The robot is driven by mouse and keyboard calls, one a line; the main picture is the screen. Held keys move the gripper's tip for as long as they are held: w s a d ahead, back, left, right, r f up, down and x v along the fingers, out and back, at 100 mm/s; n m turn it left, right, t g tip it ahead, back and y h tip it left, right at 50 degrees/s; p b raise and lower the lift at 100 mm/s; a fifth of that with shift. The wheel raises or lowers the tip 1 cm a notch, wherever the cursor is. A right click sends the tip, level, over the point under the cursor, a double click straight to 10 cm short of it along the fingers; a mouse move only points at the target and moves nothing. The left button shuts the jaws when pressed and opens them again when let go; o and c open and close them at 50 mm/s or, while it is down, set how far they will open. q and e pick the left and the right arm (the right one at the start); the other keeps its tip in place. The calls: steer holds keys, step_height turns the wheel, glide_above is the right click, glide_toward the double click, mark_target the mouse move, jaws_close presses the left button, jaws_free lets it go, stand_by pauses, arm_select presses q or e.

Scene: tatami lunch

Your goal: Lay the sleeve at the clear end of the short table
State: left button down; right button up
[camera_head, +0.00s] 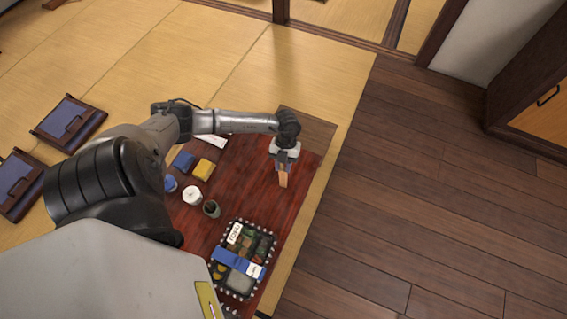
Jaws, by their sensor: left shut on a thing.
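My left gripper (284,169) is shut on a narrow tan-orange piece, which I take to be the sleeve (283,180). The sleeve points down over the right side of the low red-brown table (235,180). I cannot tell whether its lower end touches the table. The table surface around the gripper is bare. My right gripper is not in view.
A lunch box (240,284) with a blue band (238,262) stands at the table's near end. A dark cup (211,208), a white cup (192,195), a yellow block (203,169) and a blue block (183,160) stand along the left. Floor cushions (68,122) lie far left.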

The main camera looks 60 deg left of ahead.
arm_select(q)
steer(key=shift+f, duration=0.15)
steer(key=c, duration=0.9)
jaws_free()
